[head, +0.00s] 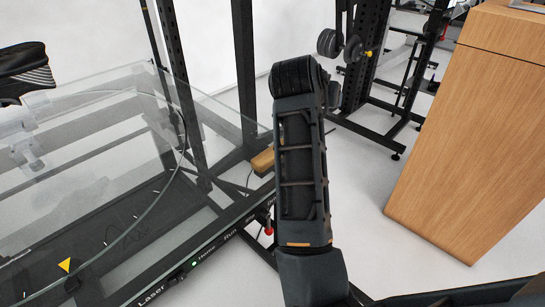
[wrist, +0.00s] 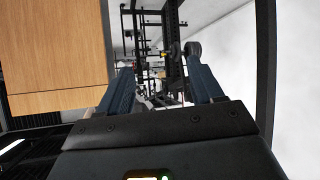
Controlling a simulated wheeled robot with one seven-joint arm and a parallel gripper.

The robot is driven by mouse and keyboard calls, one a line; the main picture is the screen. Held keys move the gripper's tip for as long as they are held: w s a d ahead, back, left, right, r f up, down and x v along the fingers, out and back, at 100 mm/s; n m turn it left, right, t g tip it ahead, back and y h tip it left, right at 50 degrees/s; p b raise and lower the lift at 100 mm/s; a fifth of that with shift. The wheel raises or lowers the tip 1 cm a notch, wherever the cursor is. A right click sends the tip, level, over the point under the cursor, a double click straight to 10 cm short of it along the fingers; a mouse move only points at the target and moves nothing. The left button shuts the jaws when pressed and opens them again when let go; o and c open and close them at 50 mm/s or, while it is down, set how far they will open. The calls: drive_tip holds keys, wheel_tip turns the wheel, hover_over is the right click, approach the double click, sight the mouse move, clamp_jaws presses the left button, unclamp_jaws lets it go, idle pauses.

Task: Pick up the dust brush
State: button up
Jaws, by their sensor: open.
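A small tan wooden piece (head: 262,161), which looks like the handle of the dust brush, lies at the right edge of the glass-covered machine in the head view. My arm stands in front of it and hides its right part. I cannot make out bristles. My gripper (wrist: 160,62) shows in the wrist view with its two dark blue fingers spread apart and nothing between them. The brush cannot be made out in the wrist view. In the head view the fingers cannot be made out, so their distance from the brush is unclear.
The glass-covered machine (head: 100,107) with its dark frame fills the left. A wooden cabinet (head: 480,140) stands at the right and also at the left of the wrist view (wrist: 55,50). A rack with dumbbells (head: 340,45) stands behind. White floor is clear between rack and cabinet.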

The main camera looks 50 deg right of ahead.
drive_tip(key=w+a+f+m+g+y, duration=0.1)
drive_tip(key=a+m+g+y, duration=0.15)
drive_tip(key=a+y, duration=0.3)
drive_tip(key=m+g+y, duration=0.1)
drive_tip(key=m+y, duration=0.1)
drive_tip(key=y, duration=0.2)
hover_over(272, 151)
drive_tip(key=a, duration=0.1)
drive_tip(key=shift+w+a, duration=0.1)
drive_tip(key=shift+a, duration=0.05)
drive_tip(key=shift+a+f, duration=0.1)
drive_tip(key=shift+f, duration=0.95)
drive_tip(key=shift+d+f, duration=0.25)
drive_tip(key=shift+f, duration=0.65)
drive_tip(key=shift+d+f, duration=0.25)
drive_tip(key=shift+f, duration=0.65)
drive_tip(key=shift+d+f, duration=0.25)
drive_tip(key=shift+f, duration=0.65)
drive_tip(key=shift+c, duration=0.3)
drive_tip(key=c, duration=1)
